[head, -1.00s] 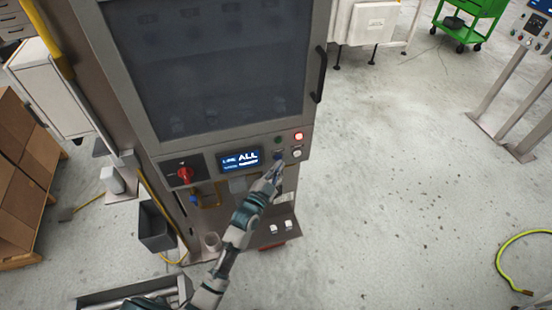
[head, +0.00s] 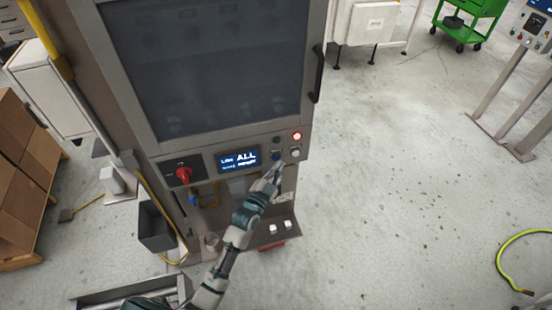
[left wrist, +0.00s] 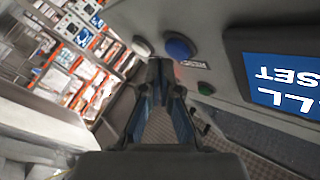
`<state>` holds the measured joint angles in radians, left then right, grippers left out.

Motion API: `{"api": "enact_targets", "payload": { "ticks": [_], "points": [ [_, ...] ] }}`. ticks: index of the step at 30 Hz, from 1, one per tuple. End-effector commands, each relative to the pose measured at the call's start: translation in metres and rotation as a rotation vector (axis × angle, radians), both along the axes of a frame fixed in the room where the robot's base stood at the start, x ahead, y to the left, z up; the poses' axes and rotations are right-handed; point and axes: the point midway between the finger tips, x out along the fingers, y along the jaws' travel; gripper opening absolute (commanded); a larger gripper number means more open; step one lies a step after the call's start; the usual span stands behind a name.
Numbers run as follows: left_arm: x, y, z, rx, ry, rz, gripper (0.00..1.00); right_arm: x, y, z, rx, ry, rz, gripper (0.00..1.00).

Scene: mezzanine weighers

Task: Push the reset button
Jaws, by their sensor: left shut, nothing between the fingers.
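The machine's control panel (head: 217,177) carries a blue button (head: 276,156), a white one (head: 295,153), a green one (head: 276,140) and a lit red one (head: 297,136). A lit display (head: 238,159) reads "ALL" in large letters. My left gripper (head: 276,169) is shut and empty, its tips just below the blue button. In the left wrist view, the blue button (left wrist: 180,47) lies just beyond and right of the fingertips (left wrist: 161,66). A small label (left wrist: 192,64) beside it is unreadable. I cannot tell whether the tips touch the panel. My right gripper is not visible.
A red rotary switch (head: 184,175) sits left of the display, and a black door handle (head: 318,73) stands out at the upper right. A low ledge (head: 270,230) with two white pieces is under the panel. Open floor (head: 400,190) lies to the right.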

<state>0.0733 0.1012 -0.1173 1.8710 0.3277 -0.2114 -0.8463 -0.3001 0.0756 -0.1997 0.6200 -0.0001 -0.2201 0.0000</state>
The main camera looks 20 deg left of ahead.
Motion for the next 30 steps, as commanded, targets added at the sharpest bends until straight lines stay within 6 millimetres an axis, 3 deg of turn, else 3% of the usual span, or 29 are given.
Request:
{"api": "enact_targets", "payload": {
  "ticks": [30],
  "points": [
    [0.0094, 0.0031, 0.0024, -0.001, -0.001, -0.001, 0.00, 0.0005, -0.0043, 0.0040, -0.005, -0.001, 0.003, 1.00]
  ]
}}
